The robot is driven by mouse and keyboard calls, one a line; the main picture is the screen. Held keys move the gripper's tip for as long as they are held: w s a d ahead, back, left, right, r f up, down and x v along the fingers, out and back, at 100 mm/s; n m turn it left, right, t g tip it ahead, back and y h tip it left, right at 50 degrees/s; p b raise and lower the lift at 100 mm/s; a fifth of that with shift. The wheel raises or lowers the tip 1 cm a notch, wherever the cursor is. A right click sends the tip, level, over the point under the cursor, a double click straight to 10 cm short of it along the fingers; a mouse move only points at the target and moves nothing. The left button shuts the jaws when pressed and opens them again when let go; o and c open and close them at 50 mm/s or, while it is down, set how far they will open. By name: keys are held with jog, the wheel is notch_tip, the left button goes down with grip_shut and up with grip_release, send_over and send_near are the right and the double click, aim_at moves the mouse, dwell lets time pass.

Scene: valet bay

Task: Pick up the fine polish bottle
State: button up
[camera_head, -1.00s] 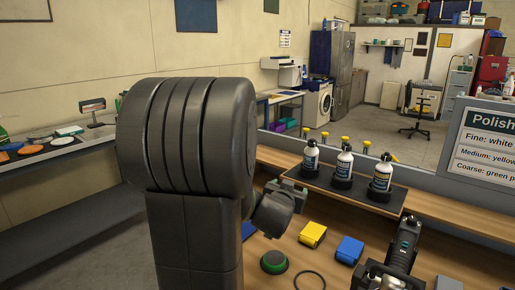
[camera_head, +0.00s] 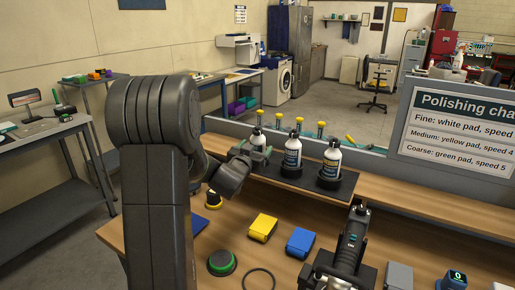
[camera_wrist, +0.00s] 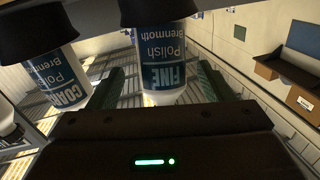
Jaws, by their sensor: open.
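The fine polish bottle (camera_wrist: 163,62), white with a blue label reading "FINE", appears upside down in the wrist view, between my two open green-padded fingers. Some space shows between it and each finger; whether either touches is unclear. In the head view, the leftmost white bottle (camera_head: 258,139) stands upright on the dark tray, with my gripper (camera_head: 250,157) at it and partly covering its lower part. In the wrist view, my gripper (camera_wrist: 158,88) is open. A bottle labelled "COARSE" (camera_wrist: 57,78) is close by at the left there.
Two similar bottles, one in the middle (camera_head: 292,154) and one at the right (camera_head: 331,161), stand on the dark tray (camera_head: 347,188). A yellow block (camera_head: 263,227), a blue block (camera_head: 300,242), a green-edged pad (camera_head: 221,262) and a polisher (camera_head: 350,245) lie in front.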

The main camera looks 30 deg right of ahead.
jog(key=shift+p+x, duration=0.85)
jog(key=shift+x, duration=1.75)
jog(key=shift+w+a, duration=0.1)
jog(key=shift+w, duration=0.05)
jog(key=shift+c, duration=0.4)
jog(key=c, duration=1.2)
notch_tip(320, 180, up, 10)
jog(key=shift+r+p, duration=0.1)
jog(key=shift+p, duration=0.4)
